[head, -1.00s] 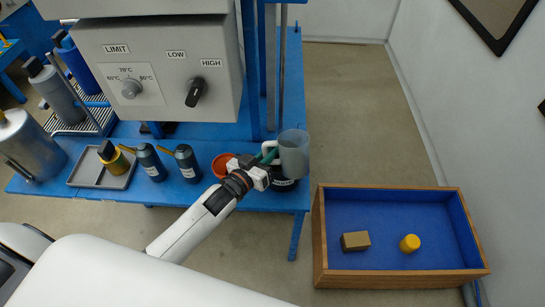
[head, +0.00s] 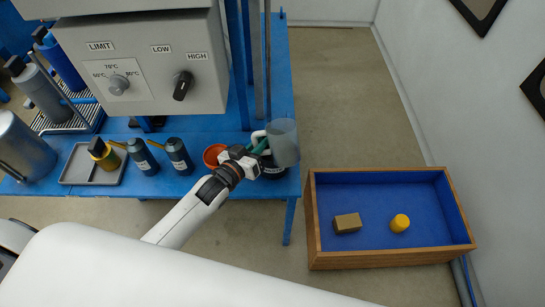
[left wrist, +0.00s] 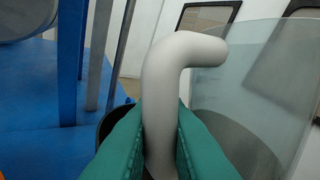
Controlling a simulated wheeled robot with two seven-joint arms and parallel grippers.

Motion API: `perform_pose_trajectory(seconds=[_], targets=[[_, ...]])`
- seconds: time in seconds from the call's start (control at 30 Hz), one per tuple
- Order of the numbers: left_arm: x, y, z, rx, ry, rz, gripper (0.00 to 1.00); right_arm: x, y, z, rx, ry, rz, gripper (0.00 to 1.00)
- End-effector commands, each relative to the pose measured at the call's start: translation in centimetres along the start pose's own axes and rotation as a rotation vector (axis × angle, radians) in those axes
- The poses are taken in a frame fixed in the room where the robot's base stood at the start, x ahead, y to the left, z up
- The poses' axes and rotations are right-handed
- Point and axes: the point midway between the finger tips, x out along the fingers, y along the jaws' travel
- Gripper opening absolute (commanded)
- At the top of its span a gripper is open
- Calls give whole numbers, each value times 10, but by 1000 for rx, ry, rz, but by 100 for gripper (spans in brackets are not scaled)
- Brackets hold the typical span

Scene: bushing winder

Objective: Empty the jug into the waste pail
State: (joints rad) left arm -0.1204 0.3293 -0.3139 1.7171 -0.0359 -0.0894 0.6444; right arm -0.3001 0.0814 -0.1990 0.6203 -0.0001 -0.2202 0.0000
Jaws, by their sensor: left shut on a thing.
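The jug (head: 285,145) is a see-through grey vessel with a white handle, over the right edge of the blue bench. It looks slightly tilted. My left gripper (head: 260,147) is shut on its handle; in the left wrist view the green fingers (left wrist: 160,145) clasp the white handle (left wrist: 165,90) from both sides. The jug wall (left wrist: 250,75) shows at right there, with a darker grey area low inside. A black pail (head: 273,172) with a pale label, likely the waste pail, stands below the jug on the bench corner, partly hidden by jug and gripper. My right gripper is not in view.
An orange bowl (head: 213,155) stands left of the gripper. Dark bottles (head: 178,156) and a grey tray (head: 80,172) are farther left. Blue posts (head: 240,70) and the control box (head: 130,65) rise behind. A blue-lined wooden crate (head: 390,258) lies right of the bench.

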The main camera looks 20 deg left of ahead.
Motion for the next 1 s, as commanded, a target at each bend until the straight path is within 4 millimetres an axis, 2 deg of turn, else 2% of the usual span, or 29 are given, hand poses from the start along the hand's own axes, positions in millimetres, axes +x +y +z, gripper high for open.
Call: perform_pose_trajectory(seconds=[0.5,1.0], targets=[[-2,-4,-1,-84,42,-4,0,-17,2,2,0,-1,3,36],[-2,-4,-3,-93,45,-4,0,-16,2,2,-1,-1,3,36]])
